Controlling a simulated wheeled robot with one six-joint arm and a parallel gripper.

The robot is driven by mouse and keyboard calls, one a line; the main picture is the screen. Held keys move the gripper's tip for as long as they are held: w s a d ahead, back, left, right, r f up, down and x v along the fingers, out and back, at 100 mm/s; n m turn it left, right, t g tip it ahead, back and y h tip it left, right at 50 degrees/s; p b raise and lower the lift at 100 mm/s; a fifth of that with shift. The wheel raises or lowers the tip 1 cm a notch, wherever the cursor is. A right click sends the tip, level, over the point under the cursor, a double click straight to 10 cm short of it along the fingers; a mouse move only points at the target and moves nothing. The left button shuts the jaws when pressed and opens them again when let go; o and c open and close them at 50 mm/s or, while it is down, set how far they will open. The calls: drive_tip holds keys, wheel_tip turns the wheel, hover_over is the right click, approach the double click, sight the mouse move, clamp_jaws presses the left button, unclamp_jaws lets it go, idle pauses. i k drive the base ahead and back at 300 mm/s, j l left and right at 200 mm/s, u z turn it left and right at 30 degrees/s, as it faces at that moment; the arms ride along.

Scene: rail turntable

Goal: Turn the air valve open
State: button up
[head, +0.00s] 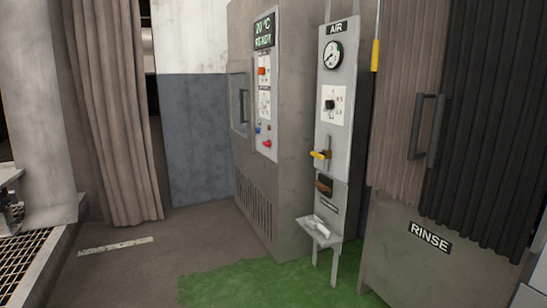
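A narrow grey panel (339,105) labelled AIR stands right of centre in the head view. It carries a round gauge (333,55) near the top. Below it is a white plate with a black knob (329,104). Lower down is a lever valve with a yellow handle (319,155), the handle pointing left, roughly across the panel. I take this as the air valve. A brown fitting (324,185) sits under it. My gripper is not in view, and nothing touches the panel.
A small shelf (319,232) with a pale object juts out below the panel. Left of it stands a grey control cabinet (263,90) reading READY. Right is a RINSE cabinet (430,238) with curtains. Green floor (240,283) lies in front; grey floor at left is mostly clear.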

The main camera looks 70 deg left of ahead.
sight(320, 155)
drive_tip(key=j+u, duration=0.1)
drive_tip(key=u, duration=1.9)
drive_tip(key=i+u, duration=0.1)
drive_tip(key=i, duration=0.45)
drive_tip(key=i+l+u, duration=0.1)
drive_tip(key=i, duration=0.45)
drive_tip(key=i+l+u, duration=0.1)
drive_tip(key=i, duration=0.45)
drive_tip(key=i+l+u, duration=0.1)
drive_tip(key=i, duration=0.45)
